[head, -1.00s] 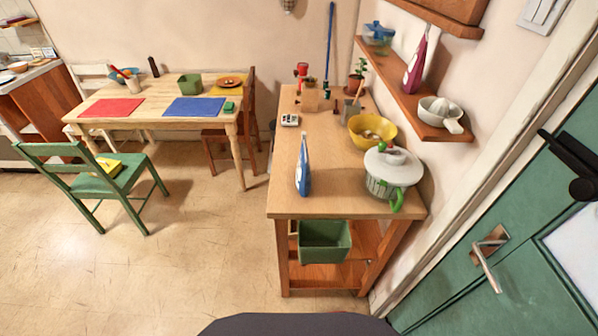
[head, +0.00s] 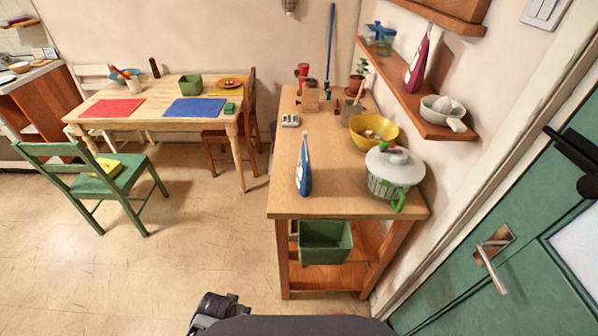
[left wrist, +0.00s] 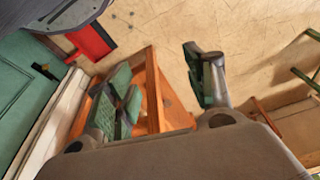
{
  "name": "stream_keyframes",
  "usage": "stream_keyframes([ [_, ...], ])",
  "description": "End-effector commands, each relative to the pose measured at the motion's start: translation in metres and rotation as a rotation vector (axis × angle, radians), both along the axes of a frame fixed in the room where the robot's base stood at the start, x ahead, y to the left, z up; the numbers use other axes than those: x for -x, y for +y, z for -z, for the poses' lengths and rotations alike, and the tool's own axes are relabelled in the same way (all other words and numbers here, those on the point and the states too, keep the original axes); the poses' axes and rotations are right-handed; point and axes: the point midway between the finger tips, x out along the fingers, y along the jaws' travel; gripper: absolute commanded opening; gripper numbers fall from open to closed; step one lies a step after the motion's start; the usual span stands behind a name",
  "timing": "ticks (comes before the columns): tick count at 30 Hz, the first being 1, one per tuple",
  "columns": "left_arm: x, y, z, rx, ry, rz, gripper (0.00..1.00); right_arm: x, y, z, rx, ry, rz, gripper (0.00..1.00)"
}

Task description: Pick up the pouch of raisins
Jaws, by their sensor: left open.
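I cannot make out a pouch of raisins in either view. In the left wrist view my left gripper (left wrist: 163,88) is open, its two green-padded fingers wide apart with nothing between them. It is apart from the wooden workbench, whose orange-brown frame shows behind the fingers. In the head view only a dark grey part of my left arm shows at the bottom edge, in front of the workbench (head: 340,190). My right gripper is in neither view.
On the workbench stand a blue bottle (head: 304,166), a yellow bowl (head: 373,128) and a lidded pot (head: 393,172). A green bin (head: 325,242) sits on its lower shelf. A wall shelf (head: 420,112) hangs above right. A green door (head: 470,285) stands right. Open floor lies left.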

Motion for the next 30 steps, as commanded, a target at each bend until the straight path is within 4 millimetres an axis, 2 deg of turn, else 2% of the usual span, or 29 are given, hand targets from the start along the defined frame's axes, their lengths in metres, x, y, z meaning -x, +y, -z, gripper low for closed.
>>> stream_keyframes([
  [3,-0.006,0.000,-0.030,0.000,-0.015,0.000,0.54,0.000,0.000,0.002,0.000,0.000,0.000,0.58],
  [14,-0.016,-0.004,-0.116,-0.019,-0.060,0.042,0.54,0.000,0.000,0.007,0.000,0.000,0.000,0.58],
  [21,-0.030,-0.013,-0.169,-0.080,-0.123,0.162,0.54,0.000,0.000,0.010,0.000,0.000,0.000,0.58],
  [30,-0.062,-0.033,-0.210,-0.234,-0.222,0.418,0.54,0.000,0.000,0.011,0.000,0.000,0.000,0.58],
])
